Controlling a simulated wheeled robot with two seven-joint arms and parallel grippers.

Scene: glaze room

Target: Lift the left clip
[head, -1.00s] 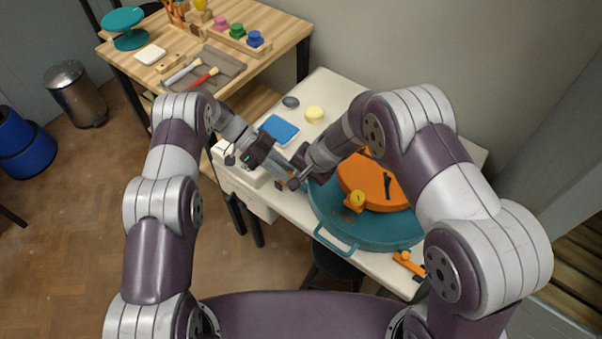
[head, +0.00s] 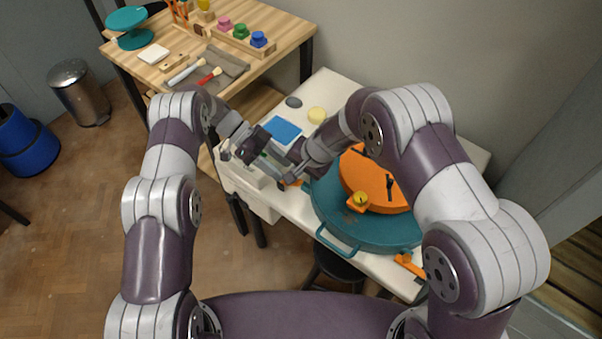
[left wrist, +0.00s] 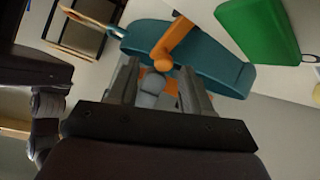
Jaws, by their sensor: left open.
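The left clip is orange with a round knob. In the left wrist view the clip (left wrist: 180,36) lies across the rim of the teal tub (left wrist: 215,60), its knob in line with the gap between my left fingers. In the head view only a small orange bit of the clip (head: 291,183) shows, at the tub's left edge. My left gripper (left wrist: 158,68) is open; a grey rounded part shows between its fingers. In the head view my left gripper (head: 268,162) is above the table, left of the tub. My right gripper (head: 296,171) is close beside it, its jaws unclear.
Another orange clip (head: 408,263) sits at the tub's front right. An orange disc (head: 378,180) with a yellow dial (head: 361,199) lies on the tub. A blue pad (head: 284,131) lies behind the grippers. A green block (left wrist: 258,30) shows in the left wrist view.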

